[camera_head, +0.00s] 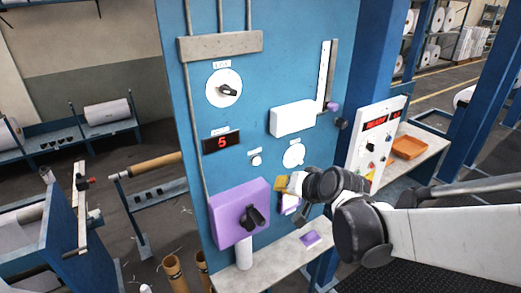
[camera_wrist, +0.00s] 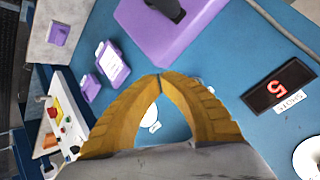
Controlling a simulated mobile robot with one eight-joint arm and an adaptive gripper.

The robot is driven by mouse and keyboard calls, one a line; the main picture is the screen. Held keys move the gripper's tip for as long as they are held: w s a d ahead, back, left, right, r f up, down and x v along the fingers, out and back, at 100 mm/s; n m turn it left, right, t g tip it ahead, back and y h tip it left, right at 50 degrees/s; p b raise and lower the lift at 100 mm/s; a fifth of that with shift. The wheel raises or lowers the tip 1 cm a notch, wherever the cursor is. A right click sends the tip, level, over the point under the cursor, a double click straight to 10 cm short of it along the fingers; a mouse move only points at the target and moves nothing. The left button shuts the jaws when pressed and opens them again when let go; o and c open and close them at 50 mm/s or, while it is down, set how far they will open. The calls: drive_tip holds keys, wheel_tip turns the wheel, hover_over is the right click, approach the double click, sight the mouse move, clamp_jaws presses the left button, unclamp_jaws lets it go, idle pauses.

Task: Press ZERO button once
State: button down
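A small round white button (camera_head: 256,160) with a label above it is on the blue panel, right of the red display reading 5 (camera_head: 221,142). Its label is too small to read. My gripper (camera_head: 283,184) has yellow fingers and is in front of the panel, below and right of that button. In the wrist view my gripper (camera_wrist: 158,75) has its fingertips together with nothing between them. A white round part (camera_wrist: 150,118) shows through the gap behind the tips; I cannot tell if it is the button. The display (camera_wrist: 279,84) is at the right there.
A purple box with a black knob (camera_head: 240,212) sticks out below the display. A white round plate (camera_head: 294,154) and a white box (camera_head: 292,118) are on the panel's right side. A shelf (camera_head: 270,262) juts out below. A white control box (camera_head: 375,140) stands at right.

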sight(257, 161)
drive_tip(key=shift+w+a+b, duration=0.1)
drive_tip(key=shift+w+a, duration=0.7)
drive_tip(key=shift+w, duration=0.4)
drive_tip(key=shift+w+a+b, duration=0.15)
drive_tip(key=shift+w+a, duration=0.7)
drive_tip(key=shift+w, duration=0.4)
drive_tip(key=shift+w+a+b, duration=0.1)
drive_tip(key=shift+w+a, duration=0.7)
drive_tip(key=shift+w, duration=0.4)
drive_tip(key=shift+w+a, duration=0.25)
drive_tip(key=shift+w, duration=0.1)
drive_tip(key=shift+w+a+b, duration=0.25)
drive_tip(key=shift+w+b, duration=0.15)
drive_tip(key=shift+s+d, duration=0.55)
drive_tip(key=shift+s, duration=0.2)
